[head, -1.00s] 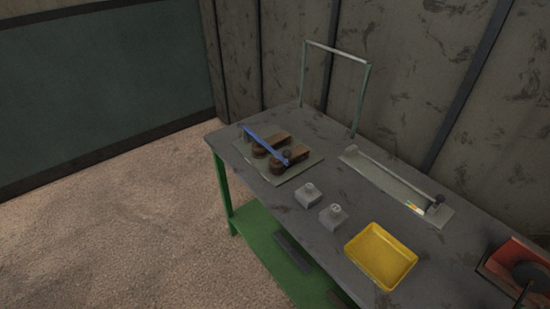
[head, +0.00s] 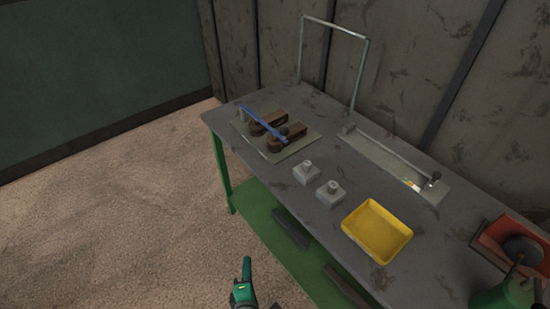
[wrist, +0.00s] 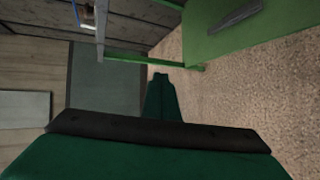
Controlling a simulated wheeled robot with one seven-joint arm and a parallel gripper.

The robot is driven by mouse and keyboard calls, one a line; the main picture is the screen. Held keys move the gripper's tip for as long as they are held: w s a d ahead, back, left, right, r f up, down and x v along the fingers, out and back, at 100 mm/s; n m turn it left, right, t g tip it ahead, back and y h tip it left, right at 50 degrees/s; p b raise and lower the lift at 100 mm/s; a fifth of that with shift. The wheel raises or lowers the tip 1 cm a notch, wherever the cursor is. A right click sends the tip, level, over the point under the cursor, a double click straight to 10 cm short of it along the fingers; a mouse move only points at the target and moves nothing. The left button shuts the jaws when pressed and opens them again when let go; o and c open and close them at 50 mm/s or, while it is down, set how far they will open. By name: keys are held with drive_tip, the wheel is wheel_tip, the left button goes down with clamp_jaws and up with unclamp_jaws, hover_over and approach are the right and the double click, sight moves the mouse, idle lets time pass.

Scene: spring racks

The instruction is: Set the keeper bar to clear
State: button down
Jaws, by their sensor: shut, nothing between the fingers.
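A blue bar (head: 263,124) lies slantwise across two brown blocks on a grey plate (head: 286,152) at the bench's far left end. A long thin grey rod (head: 390,153) runs along another plate (head: 378,156) at the back right, with a dark knob and small coloured marks near its right end. I cannot tell from the pictures which of these is the keeper bar. My gripper (head: 246,262) is shut and empty, low in front of the bench and apart from both. Its closed fingers also show in the wrist view (wrist: 160,78).
Two grey blocks (head: 307,172) and a yellow tray (head: 377,232) stand on the grey bench (head: 275,195). A red bin (head: 500,240) is at the right. A metal frame (head: 333,22) rises behind. A green shelf (head: 275,225) lies below the top. Floor at left is free.

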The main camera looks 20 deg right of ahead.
sight(281, 133)
drive_tip(key=w+d+r+n+g+h, duration=0.1)
drive_tip(key=w+d+r+n+h, duration=0.2)
drive_tip(key=w, duration=0.4)
drive_tip(key=w+d+r+n+h, duration=0.1)
drive_tip(key=w+r+n+h, duration=0.1)
drive_tip(key=w+r, duration=0.45)
drive_tip(key=w+d+r+n+g+h, duration=0.1)
drive_tip(key=w+r, duration=0.3)
drive_tip(key=r, duration=0.4)
drive_tip(key=w+d+r+n+g+h, duration=0.1)
drive_tip(key=w+d+r+g+h, duration=0.1)
drive_tip(key=r, duration=0.7)
drive_tip(key=w+g+h, duration=0.1)
drive_tip(key=w+h, duration=0.1)
drive_tip(key=w, duration=0.1)
drive_tip(key=shift+w+d+r+n, duration=0.15)
drive_tip(key=shift+w+d+n, duration=0.15)
drive_tip(key=shift+n, duration=0.1)
drive_tip(key=x, duration=1.4)
drive_tip(key=shift+d+r, duration=0.1)
drive_tip(key=shift+d, duration=0.1)
